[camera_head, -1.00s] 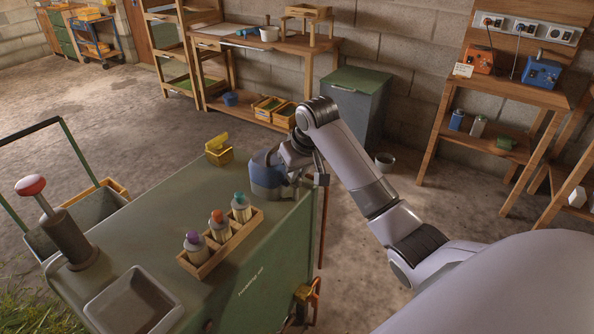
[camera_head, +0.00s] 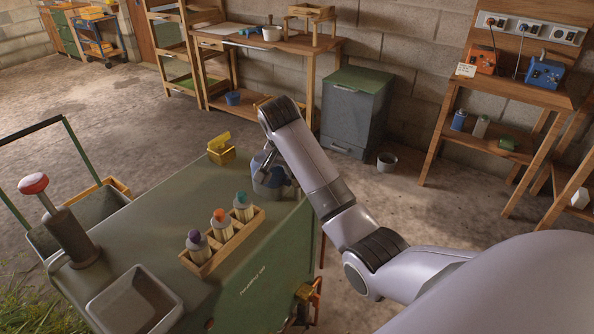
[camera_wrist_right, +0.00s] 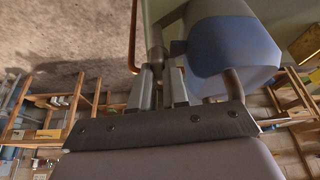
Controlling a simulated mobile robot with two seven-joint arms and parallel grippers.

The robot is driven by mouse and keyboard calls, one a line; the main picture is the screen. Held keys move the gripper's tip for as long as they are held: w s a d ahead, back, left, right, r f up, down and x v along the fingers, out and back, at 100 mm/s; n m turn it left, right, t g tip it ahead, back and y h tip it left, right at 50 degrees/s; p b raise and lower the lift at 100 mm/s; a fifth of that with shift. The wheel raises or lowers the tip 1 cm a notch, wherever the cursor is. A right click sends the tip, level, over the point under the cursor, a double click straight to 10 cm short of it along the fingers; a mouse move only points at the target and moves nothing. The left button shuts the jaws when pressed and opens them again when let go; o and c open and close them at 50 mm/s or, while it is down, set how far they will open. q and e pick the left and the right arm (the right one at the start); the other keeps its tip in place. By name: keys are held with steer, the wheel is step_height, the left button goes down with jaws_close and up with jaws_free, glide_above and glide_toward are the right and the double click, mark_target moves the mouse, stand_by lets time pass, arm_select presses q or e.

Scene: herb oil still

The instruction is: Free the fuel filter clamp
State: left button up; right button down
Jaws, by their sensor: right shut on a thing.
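A blue and grey rounded housing (camera_head: 268,182) sits at the far right corner of the green machine top (camera_head: 165,225), partly behind my right arm. It fills the upper right of the right wrist view (camera_wrist_right: 235,52). My right gripper (camera_wrist_right: 162,82) is shut on a slim grey clamp lever (camera_wrist_right: 157,58) beside the housing. The fingers flank the lever's lower part. In the head view the gripper is small and mostly hidden by its own wrist at the housing. The clamp's seat is hidden. My left gripper is not in view.
A wooden rack (camera_head: 222,240) with several colour-capped bottles stands on the machine, nearer than the housing. A yellow box (camera_head: 221,152) sits at the far edge. A red-knobbed lever (camera_head: 62,222) and grey tray (camera_head: 134,304) are at left.

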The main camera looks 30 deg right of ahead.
steer(key=shift+m+g, duration=0.5)
steer(key=shift+m, duration=0.7)
steer(key=shift+h, duration=0.3)
steer(key=c, duration=1.1)
jaws_free()
